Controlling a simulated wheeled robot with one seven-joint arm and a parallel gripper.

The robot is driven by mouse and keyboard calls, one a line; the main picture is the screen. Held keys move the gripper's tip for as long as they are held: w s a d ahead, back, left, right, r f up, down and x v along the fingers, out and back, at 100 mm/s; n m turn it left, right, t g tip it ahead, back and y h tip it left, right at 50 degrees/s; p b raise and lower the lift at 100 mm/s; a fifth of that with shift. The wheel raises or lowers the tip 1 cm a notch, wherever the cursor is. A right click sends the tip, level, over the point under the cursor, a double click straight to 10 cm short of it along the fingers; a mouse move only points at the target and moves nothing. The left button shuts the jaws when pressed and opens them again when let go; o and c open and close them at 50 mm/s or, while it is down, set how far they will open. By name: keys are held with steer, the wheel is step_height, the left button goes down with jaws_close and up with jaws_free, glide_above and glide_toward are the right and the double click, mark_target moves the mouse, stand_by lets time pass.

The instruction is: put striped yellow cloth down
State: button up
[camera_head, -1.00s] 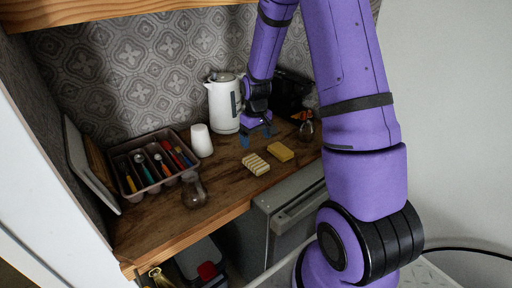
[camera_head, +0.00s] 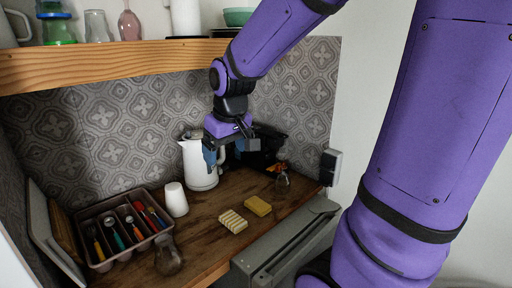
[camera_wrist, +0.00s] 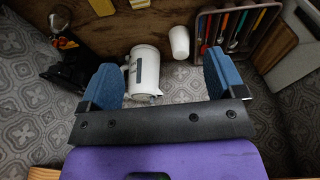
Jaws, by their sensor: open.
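The striped yellow cloth (camera_head: 232,221) lies flat on the wooden counter, a small folded piece with pale and yellow stripes. A plain yellow sponge or cloth (camera_head: 258,206) lies just to its right, apart from it. My gripper (camera_head: 226,158) is raised above the counter in front of the back wall, near the white kettle. In the wrist view its two blue fingers (camera_wrist: 164,85) are spread wide with nothing held between them.
The white kettle (camera_head: 199,164) stands close by my gripper. A white cup (camera_head: 176,199), a cutlery tray (camera_head: 97,216) and a glass jar (camera_head: 168,255) stand left. Another glass (camera_head: 282,184) is right. A wooden shelf (camera_head: 120,66) overhangs. Bare counter (camera_head: 207,207) lies around the cloth.

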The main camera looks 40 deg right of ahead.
steer(key=s+a+r+t, duration=0.1)
steer(key=s+a+r, duration=0.1)
steer(key=s, duration=0.5)
steer(key=s+a+r+t, duration=0.1)
steer(key=s+a+r, duration=0.1)
steer(key=s+r, duration=0.3)
steer(key=s, duration=0.3)
steer(key=shift+s+a, duration=0.15)
steer(key=shift+a, duration=0.1)
steer(key=shift+o, duration=0.4)
